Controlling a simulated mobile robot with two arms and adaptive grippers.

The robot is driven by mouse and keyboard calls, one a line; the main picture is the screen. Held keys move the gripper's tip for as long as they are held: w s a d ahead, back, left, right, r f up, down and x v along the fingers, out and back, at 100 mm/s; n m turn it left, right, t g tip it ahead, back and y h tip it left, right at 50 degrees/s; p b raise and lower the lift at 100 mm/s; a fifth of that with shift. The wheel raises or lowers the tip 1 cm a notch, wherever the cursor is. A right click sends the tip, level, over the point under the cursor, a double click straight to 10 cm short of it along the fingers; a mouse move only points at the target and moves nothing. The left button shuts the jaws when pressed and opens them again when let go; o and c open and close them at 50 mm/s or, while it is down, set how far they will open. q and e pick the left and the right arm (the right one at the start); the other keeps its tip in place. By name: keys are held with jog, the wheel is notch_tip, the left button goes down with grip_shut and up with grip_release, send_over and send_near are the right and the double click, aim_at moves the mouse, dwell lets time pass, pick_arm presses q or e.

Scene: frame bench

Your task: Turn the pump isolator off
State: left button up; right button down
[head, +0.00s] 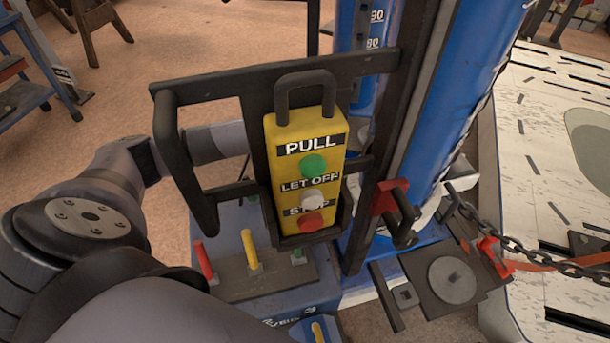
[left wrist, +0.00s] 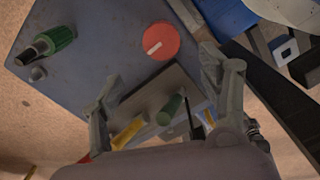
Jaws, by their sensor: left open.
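A round red knob (left wrist: 161,41) with a short white slanting mark, which looks like the pump isolator, sits on a blue-grey box face (left wrist: 95,55) in the left wrist view. I cannot make it out in the head view. My left gripper (left wrist: 161,68) is open and empty, its two fingers spread to either side below the knob, with no visible contact. In the head view my left arm reaches in from the left behind the yellow pendant, and the gripper is hidden there. My right gripper is in neither view.
The yellow pendant (head: 326,165) hangs in a black frame (head: 180,165) before my left arm. Red (head: 203,260), yellow (head: 249,249) and green (head: 298,254) levers stand below. A blue column (head: 440,95) rises behind. A green-black fitting (left wrist: 48,45) sits left of the knob.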

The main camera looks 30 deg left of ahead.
pick_arm(q)
notch_tip(320, 180, down, 10)
jog(key=shift+w+r, duration=0.1)
jog(key=shift+w, duration=0.05)
jog(key=shift+d+f, duration=0.1)
jog(key=shift+f, duration=0.4)
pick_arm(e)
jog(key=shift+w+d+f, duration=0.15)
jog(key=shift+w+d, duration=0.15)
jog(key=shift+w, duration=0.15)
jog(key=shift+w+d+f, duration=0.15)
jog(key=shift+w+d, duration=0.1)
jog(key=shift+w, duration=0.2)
pick_arm(q)
jog(key=shift+c, duration=0.5)
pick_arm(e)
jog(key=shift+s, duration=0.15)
pick_arm(q)
jog(key=c, duration=1.1)
jog(key=shift+o, duration=0.2)
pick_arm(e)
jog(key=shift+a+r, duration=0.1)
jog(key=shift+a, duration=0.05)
